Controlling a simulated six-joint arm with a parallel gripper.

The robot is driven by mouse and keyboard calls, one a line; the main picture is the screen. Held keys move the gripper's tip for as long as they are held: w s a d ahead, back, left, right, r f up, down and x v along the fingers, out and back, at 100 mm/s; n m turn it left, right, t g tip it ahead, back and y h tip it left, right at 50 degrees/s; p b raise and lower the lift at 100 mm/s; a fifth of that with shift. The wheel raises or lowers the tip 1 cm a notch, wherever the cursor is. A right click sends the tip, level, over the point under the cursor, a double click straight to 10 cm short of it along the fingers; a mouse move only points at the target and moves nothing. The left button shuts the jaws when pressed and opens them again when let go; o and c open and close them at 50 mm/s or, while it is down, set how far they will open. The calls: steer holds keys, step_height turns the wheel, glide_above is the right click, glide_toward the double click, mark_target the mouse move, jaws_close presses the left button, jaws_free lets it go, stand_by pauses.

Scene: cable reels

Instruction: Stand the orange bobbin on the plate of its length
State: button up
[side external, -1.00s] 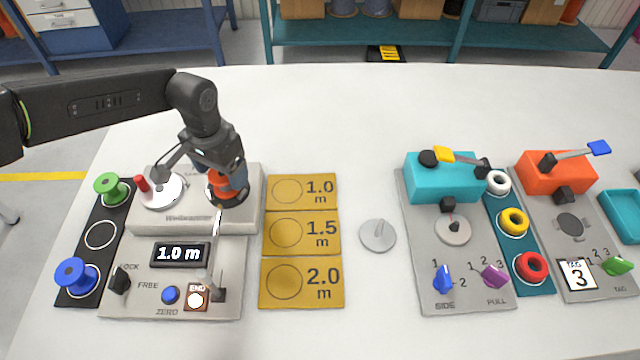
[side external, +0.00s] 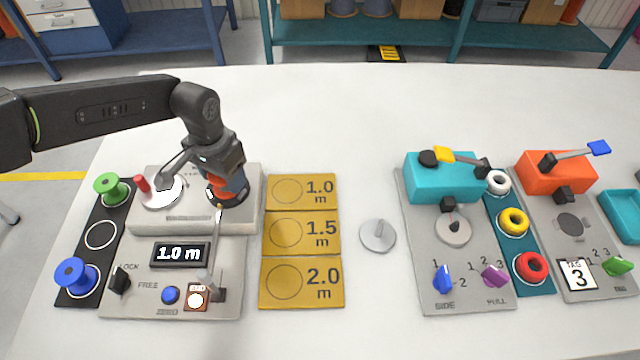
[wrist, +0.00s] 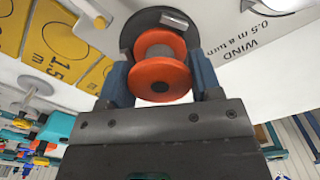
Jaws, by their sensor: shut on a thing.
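The orange bobbin (side external: 222,187) is between the blue-grey fingers of my gripper (side external: 228,184), at the dark round seat on the right of the grey winder. The winder display (side external: 181,254) reads 1.0 m. The yellow plates 1.0 m (side external: 318,190), 1.5 m (side external: 318,230) and 2.0 m (side external: 322,282) lie in a column to the right, all empty.
A green bobbin (side external: 110,188) and a blue bobbin (side external: 76,276) stand on the black strip at left, an empty ring between them. A grey disc with a handle (side external: 378,235) lies right of the plates. The turquoise (side external: 443,176) and orange (side external: 555,172) stations stand farther right.

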steer(key=shift+r, duration=3.8)
steer(key=shift+f, duration=3.7)
steer(key=o, duration=1)
